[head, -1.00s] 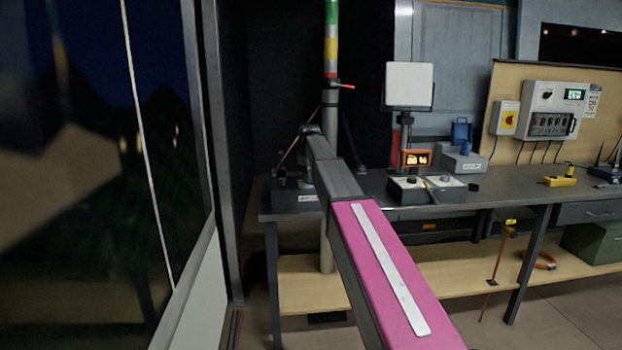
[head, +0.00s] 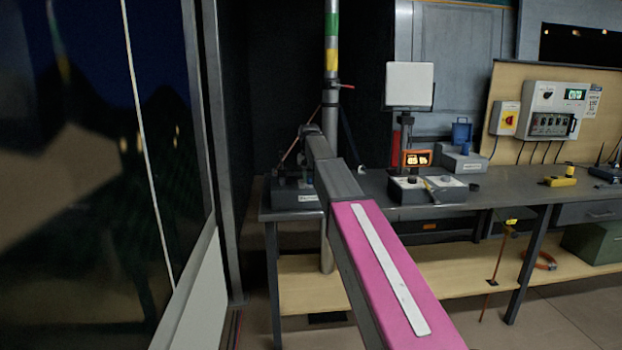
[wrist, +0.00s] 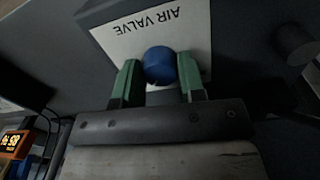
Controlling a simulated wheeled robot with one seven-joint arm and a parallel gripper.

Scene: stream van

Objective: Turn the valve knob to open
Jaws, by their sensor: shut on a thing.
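The blue valve knob (wrist: 159,65) shows in the wrist view, in front of a pale plate lettered "AIR VALVE" (wrist: 150,22), upside down in the picture. The green fingers of my gripper (wrist: 159,78) stand on both sides of the knob and are shut on it. In the head view my arm reaches forward over the bench's left end and hides the knob and gripper. A dark box with a small white label (head: 297,199) shows beside the arm there. The knob's turn angle cannot be read.
A mast (head: 331,60) with coloured bands and a red lever (head: 346,86) stands behind my arm. An orange lit display (head: 416,158) and a control box (head: 408,192) stand on the bench (head: 510,186) to the right. A window wall (head: 185,290) is close on the left.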

